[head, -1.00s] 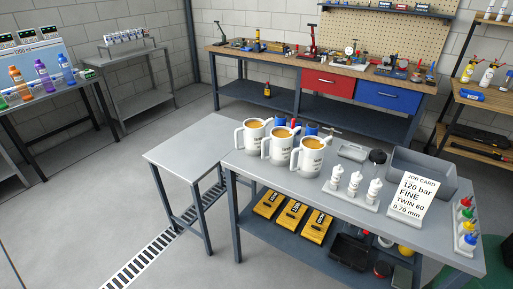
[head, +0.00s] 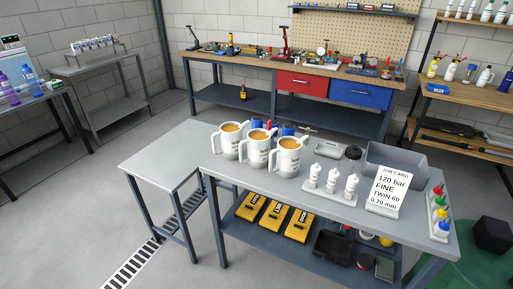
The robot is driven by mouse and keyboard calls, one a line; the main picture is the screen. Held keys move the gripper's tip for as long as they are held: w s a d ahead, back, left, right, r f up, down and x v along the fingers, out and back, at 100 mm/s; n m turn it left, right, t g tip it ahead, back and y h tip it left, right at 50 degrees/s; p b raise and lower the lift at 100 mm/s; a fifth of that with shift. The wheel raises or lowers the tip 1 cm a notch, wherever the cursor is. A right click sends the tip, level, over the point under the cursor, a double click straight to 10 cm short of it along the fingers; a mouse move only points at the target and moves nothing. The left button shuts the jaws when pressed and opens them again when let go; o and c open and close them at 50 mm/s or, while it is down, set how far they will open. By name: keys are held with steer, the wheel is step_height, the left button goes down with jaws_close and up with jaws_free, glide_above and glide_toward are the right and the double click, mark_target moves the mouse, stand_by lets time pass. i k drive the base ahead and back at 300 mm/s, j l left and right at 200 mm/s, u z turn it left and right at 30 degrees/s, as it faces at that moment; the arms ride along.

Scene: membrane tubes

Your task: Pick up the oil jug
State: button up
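Three white jugs with handles, dark print and amber contents stand upright in a row on the grey bench (head: 345,207): the left jug (head: 231,147), the middle jug (head: 258,155) and the right jug (head: 287,163). Their print is too small to read, so I cannot tell which one is named the oil jug. Each overlaps the one beside it in the head view. My gripper is not in view.
Small white bottles (head: 332,183), a job card (head: 388,190) and a grey bin (head: 400,166) stand right of the jugs. A lower side table (head: 165,160) with a bare top adjoins the bench's left end. Yellow cases (head: 275,216) lie on the bench's lower shelf.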

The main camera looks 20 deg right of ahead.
mark_target(258, 140)
steer(key=i+l+u, duration=0.85)
steer(key=i+l, duration=0.15)
steer(key=l, duration=0.15)
